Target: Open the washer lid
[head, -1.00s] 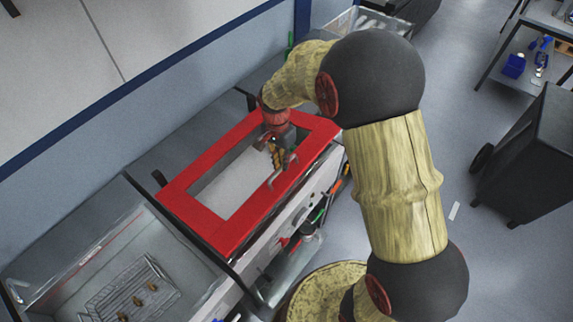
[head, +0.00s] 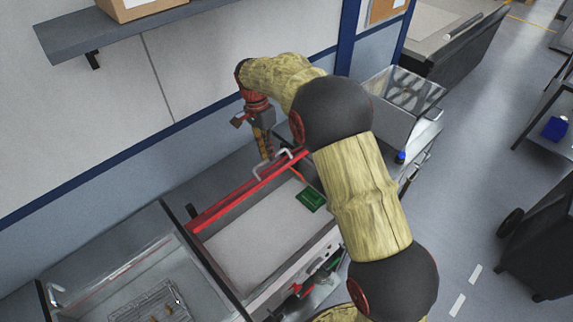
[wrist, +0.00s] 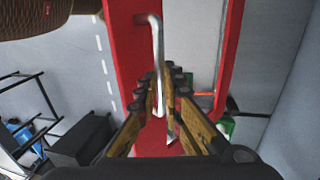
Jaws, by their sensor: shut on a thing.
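The red washer lid (head: 240,197) stands raised, nearly edge-on in the head view, along the wall side of the washer. Its red frame (wrist: 130,70) also shows in the wrist view. The washer's basin (head: 265,235) is uncovered, with a pale floor and a green part (head: 311,200) at its right end. My gripper (head: 268,156) is at the lid's right end, shut on the lid's metal handle (head: 272,160). In the wrist view the handle (wrist: 157,60) runs between the fingers (wrist: 160,112).
An open tank (head: 110,280) with a wire basket (head: 155,303) stands at the lower left. A clear bin (head: 402,100) stands beyond the washer's right end. A wall shelf (head: 120,30) holds a box. The floor at right is clear up to a black cart (head: 545,240).

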